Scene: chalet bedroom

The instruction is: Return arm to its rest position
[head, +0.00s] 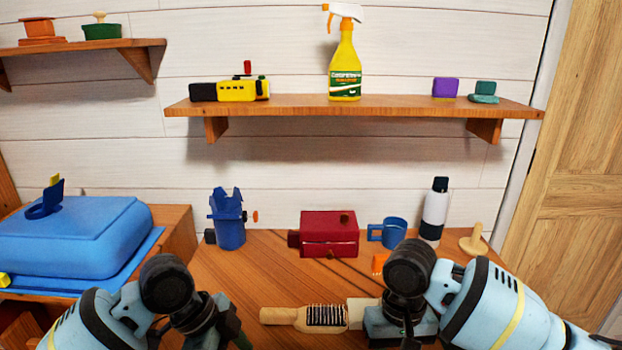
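My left arm comes in from the lower left, and its gripper (232,330) is low over the table's front left. Its fingers are partly cut off by the lower edge, so its opening is unclear. My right arm comes in from the lower right, and its gripper (392,322) points down over the front of the wooden table (260,272). A wooden hairbrush (308,317) with dark bristles lies just left of the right gripper. I cannot tell whether they touch, and the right gripper's fingertips are hidden.
A blue pitcher-like container (229,222), red box (330,234), blue mug (393,233) and white bottle (434,212) stand at the table's back. A blue case (75,245) sits left. A shelf (300,105) with a yellow spray bottle (345,68) hangs above. Table room is clear left of the brush.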

